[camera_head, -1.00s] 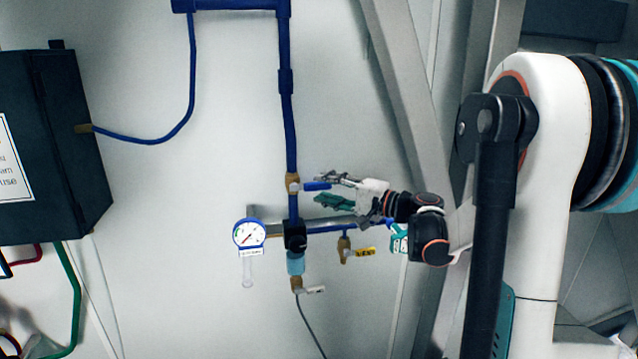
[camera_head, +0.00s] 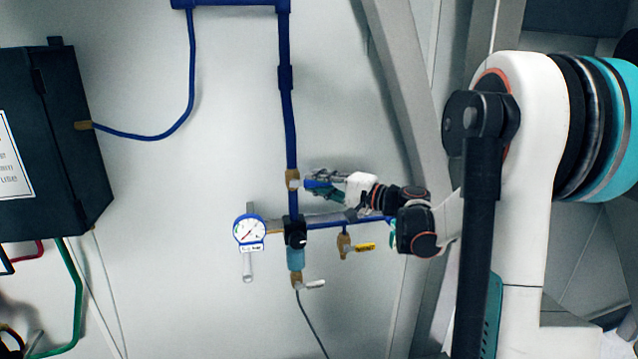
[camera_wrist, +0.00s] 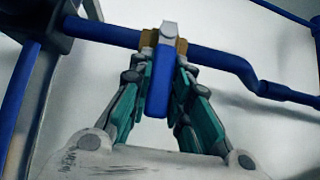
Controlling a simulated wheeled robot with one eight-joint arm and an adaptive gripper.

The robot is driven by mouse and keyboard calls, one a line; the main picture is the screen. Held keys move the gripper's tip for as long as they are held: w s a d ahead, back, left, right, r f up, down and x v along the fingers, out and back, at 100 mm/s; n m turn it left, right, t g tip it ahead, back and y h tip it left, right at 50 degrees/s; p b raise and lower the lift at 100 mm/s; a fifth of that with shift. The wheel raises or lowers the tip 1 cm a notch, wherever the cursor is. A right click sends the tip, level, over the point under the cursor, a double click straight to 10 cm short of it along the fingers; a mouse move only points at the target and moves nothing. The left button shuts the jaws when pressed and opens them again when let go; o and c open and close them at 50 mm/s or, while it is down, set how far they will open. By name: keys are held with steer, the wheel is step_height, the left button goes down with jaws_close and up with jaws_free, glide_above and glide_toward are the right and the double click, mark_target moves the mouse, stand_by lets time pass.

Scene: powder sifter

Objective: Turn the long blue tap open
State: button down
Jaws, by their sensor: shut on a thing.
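The long blue tap handle (camera_wrist: 158,85) is in the middle of the wrist view, between the two green fingers of my gripper (camera_wrist: 160,80). It is fixed to a brass valve body (camera_wrist: 180,46) on the blue pipe. In the head view the brass valve (camera_head: 292,180) sits on the vertical blue pipe, and the handle points right, sideways from the pipe. My gripper (camera_head: 322,183) reaches it from the right and is shut on the handle. The fingers hide most of the handle in the head view.
A pressure gauge (camera_head: 249,231), a regulator (camera_head: 295,240) and a small tap with a yellow handle (camera_head: 363,247) are below the gripper. A dark cabinet (camera_head: 45,140) is at the left. A grey slanted beam (camera_head: 385,75) stands behind the arm.

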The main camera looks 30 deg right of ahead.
steer(key=shift+r, duration=0.15)
steer(key=shift+a+r+n+g+h+p, duration=0.15)
steer(key=shift+r+n+g+h+p, duration=0.6)
steer(key=shift+n+g, duration=0.2)
steer(key=shift+w+a+r+n+g+h+p, duration=0.1)
steer(key=shift+a+r+n+g+h+p, duration=0.2)
steer(key=shift+r+n+g+h+p, duration=0.35)
steer(key=shift+w+a+r+n+g+h+p, duration=0.1)
steer(key=shift+a+r+n+g+h+p, duration=0.3)
steer(key=shift+n+h, duration=0.35)
steer(key=shift+w+a+r+n+g+h+p, duration=0.1)
steer(key=shift+a+r+n+g+h+p, duration=0.2)
steer(key=shift+r+n+g+h, duration=0.4)
steer(key=shift+f, duration=0.15)
steer(key=c, duration=1.5)
jaws_free()
